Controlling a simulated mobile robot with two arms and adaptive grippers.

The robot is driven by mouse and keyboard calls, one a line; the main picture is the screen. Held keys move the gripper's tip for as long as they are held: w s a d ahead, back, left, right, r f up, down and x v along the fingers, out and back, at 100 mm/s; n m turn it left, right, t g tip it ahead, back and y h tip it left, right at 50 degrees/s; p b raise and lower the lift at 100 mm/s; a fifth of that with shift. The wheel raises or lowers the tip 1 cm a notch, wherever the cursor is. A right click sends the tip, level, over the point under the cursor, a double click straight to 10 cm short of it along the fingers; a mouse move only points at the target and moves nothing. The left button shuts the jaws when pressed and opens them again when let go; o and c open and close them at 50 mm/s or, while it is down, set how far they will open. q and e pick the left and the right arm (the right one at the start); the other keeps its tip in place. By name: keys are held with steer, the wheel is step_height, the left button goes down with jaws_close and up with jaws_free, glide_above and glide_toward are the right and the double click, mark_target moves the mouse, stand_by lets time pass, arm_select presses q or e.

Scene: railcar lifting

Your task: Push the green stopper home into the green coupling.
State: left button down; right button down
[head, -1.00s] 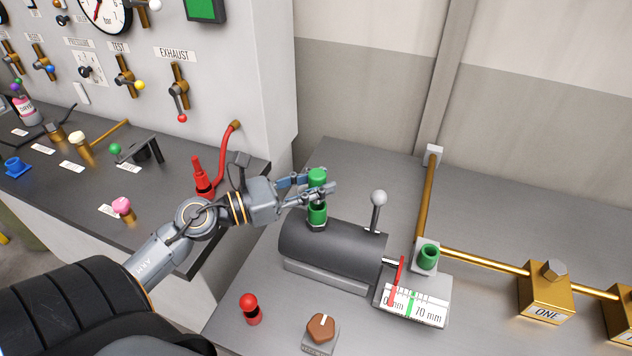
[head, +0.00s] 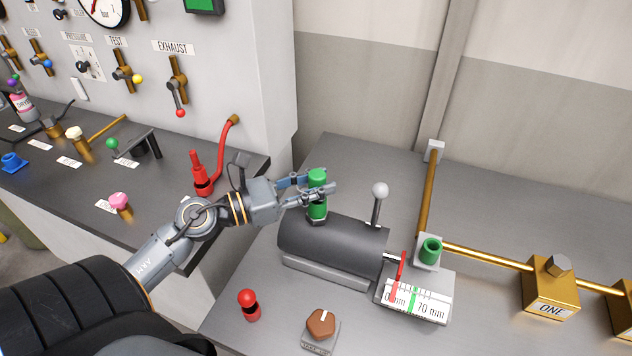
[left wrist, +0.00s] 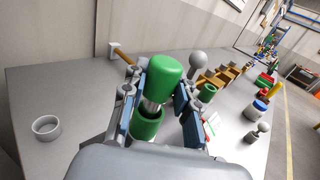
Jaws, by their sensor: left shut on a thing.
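The green stopper (head: 317,177) is upright in my left gripper (head: 318,188), which is shut on it. The green coupling (head: 317,210) stands on top of the dark grey cylinder, directly under the stopper. In the left wrist view the stopper (left wrist: 165,78) has a green cap above a silver shank. The shank reaches down to the mouth of the coupling (left wrist: 148,124), and part of it still shows between cap and rim. How deep its lower end sits is hidden. My right gripper is not in view.
The dark cylinder (head: 350,246) has a grey-knobbed lever (head: 379,191) close right of the gripper. A second green socket (head: 430,251) stands by the gauge (head: 413,305). A red-topped pin (head: 249,304) and brown knob (head: 321,324) are in front.

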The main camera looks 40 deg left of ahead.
arm_select(q)
steer(key=shift+f+b, duration=0.9)
steer(key=shift+f, duration=0.1)
steer(key=c, duration=0.9)
jaws_free()
steer(key=shift+c, duration=0.2)
steer(key=v, duration=1.2)
steer(key=shift+f, duration=0.1)
